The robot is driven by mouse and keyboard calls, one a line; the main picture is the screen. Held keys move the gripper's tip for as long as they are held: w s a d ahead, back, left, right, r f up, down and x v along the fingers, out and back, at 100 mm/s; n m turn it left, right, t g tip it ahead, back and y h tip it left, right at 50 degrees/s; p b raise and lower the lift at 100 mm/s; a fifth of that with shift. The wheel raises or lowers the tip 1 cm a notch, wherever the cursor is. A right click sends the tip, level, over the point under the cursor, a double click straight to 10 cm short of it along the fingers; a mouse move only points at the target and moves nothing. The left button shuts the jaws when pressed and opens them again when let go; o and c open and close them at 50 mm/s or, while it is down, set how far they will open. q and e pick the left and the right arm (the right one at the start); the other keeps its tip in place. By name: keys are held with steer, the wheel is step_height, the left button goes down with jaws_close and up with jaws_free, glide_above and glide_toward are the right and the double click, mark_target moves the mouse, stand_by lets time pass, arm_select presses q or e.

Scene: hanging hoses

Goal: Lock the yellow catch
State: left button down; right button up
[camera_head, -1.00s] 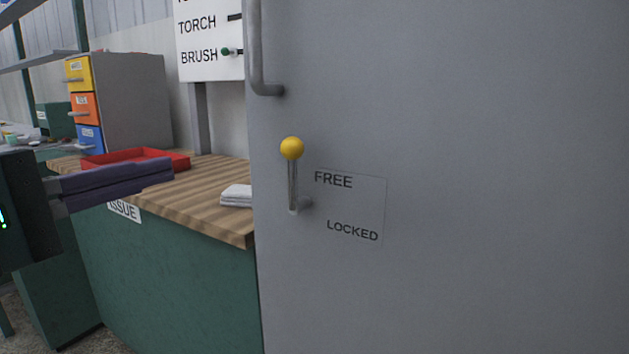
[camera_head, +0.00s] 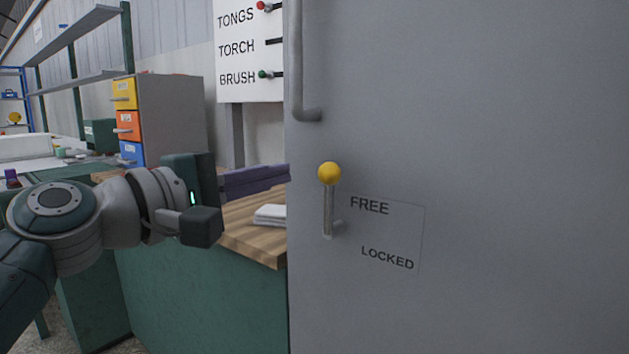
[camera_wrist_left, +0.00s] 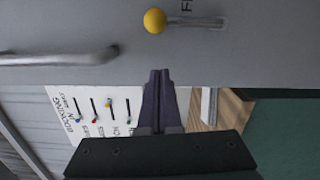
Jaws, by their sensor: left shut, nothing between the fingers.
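The yellow catch (camera_head: 329,174) is a lever with a yellow ball on a grey door (camera_head: 500,150). Its ball points up, level with or above the word FREE on the label plate (camera_head: 408,222); LOCKED stands lower on the plate. In the left wrist view the yellow ball (camera_wrist_left: 155,20) is at the top, with its lever running right. My left gripper (camera_head: 288,173) is shut and empty, its purple fingers just left of the ball in the head view. The fingertips (camera_wrist_left: 159,70) are apart from the ball in the wrist view. My right gripper is not in view.
A grey door handle (camera_head: 302,70) stands above the catch. A wooden-topped counter (camera_head: 250,240) with white folded cloths (camera_head: 270,214) lies left of the door. A drawer cabinet (camera_head: 175,115) and a tool board (camera_head: 245,50) stand behind.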

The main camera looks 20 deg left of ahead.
arm_select(q)
steer(key=shift+s+d+r+p, duration=0.1)
steer(key=shift+s+d+p, duration=0.15)
steer(key=shift+d, duration=0.6)
steer(key=shift+s+d+r+p, duration=0.1)
steer(key=shift+s+d, duration=0.15)
steer(key=shift+d, duration=0.6)
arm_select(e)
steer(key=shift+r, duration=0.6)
arm_select(q)
steer(key=shift+w, duration=0.1)
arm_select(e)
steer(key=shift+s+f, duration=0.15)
